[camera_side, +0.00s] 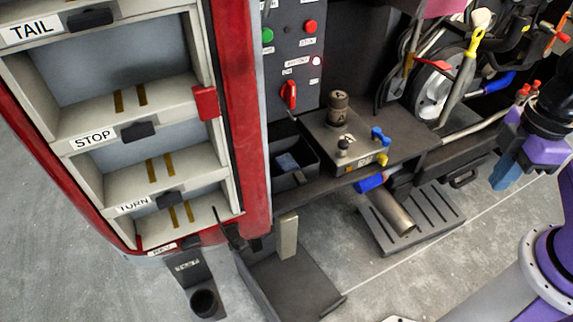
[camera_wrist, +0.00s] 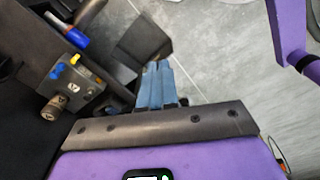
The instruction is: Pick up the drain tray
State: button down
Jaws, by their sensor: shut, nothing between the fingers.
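The drain tray appears to be the dark slotted tray (camera_side: 430,213) low on the grey floor, below the bench. A brownish metal cylinder (camera_side: 393,211) covers part of its left side in the side view. My gripper (camera_side: 503,180) has blue fingers and is up and to the right of the tray, apart from it. In the wrist view the blue fingers (camera_wrist: 158,66) are together and empty. A dark shape (camera_wrist: 140,40) lies beyond them there; I cannot tell whether it is the tray.
A dark bench holds a valve box (camera_side: 345,138) with knobs, with a blue-handled valve (camera_side: 370,183) at its front edge. Hoses and a reel (camera_side: 435,85) are behind. A red and white cabinet (camera_side: 130,110) stands left. Open floor (camera_side: 400,275) lies in front of the tray.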

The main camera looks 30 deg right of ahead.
dwell(0.3)
jog(key=c, duration=0.9)
grip_release()
